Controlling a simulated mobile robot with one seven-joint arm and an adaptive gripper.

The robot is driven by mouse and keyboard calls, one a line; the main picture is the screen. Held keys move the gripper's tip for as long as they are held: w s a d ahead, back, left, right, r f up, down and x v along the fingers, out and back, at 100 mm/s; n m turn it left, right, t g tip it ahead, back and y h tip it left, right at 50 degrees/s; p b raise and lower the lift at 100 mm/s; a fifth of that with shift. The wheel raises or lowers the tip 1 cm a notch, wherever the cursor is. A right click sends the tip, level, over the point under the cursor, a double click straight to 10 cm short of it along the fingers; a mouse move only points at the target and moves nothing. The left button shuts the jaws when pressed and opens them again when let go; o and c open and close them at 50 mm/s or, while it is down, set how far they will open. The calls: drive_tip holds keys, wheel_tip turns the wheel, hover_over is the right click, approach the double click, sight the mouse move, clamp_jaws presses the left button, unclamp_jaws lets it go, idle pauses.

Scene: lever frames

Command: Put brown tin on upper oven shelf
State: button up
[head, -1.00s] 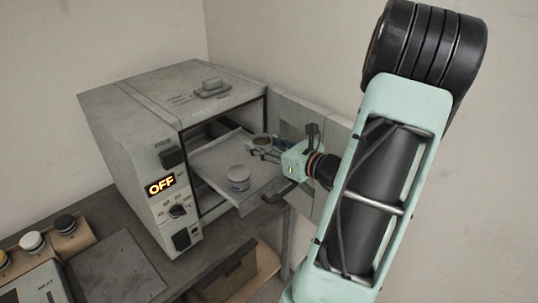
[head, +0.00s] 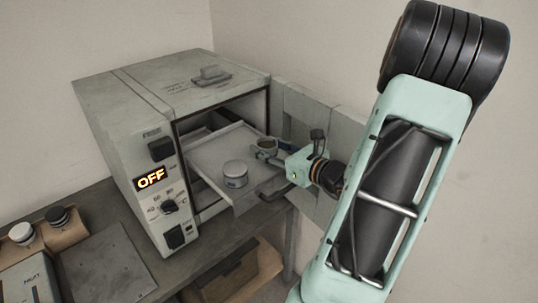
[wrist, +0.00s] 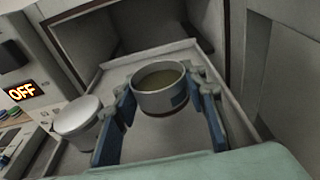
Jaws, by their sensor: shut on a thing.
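A small round tin (head: 267,143) with a brownish inside is held in my gripper (head: 265,151). In the wrist view the tin (wrist: 160,100) is upright between both blue fingers, and my gripper (wrist: 166,97) is shut on it. The tin is over the back right part of the pulled-out oven shelf (head: 213,151). I cannot tell whether its base touches the shelf. The oven (head: 125,150) stands open with this shelf extended. I cannot tell from these views whether it is the upper one.
A pale lidded tin (head: 235,173) stands on the extended shelf, left of my gripper in the wrist view (wrist: 78,117). The open oven door (head: 305,120) is behind my gripper. The oven display reads OFF. Black and white lidded jars (head: 57,217) stand at the lower left.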

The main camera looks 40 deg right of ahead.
drive_tip(key=shift+f+b, duration=0.3)
drive_tip(key=shift+f, duration=0.6)
drive_tip(key=shift+a+f+b, duration=0.1)
drive_tip(key=shift+f+b, duration=0.45)
drive_tip(key=shift+f, duration=0.05)
drive_tip(key=o, duration=1.2)
drive_tip(key=shift+r, duration=0.2)
drive_tip(key=shift+r+p, duration=0.3)
drive_tip(key=shift+p, duration=0.15)
drive_tip(key=s, duration=0.4)
drive_tip(key=s+r, duration=0.1)
drive_tip(key=s, duration=0.3)
drive_tip(key=s+d+r, duration=0.1)
drive_tip(key=s, duration=0.3)
drive_tip(key=shift+r+b, duration=0.1)
drive_tip(key=shift+b, duration=0.2)
drive_tip(key=shift+w, duration=0.1)
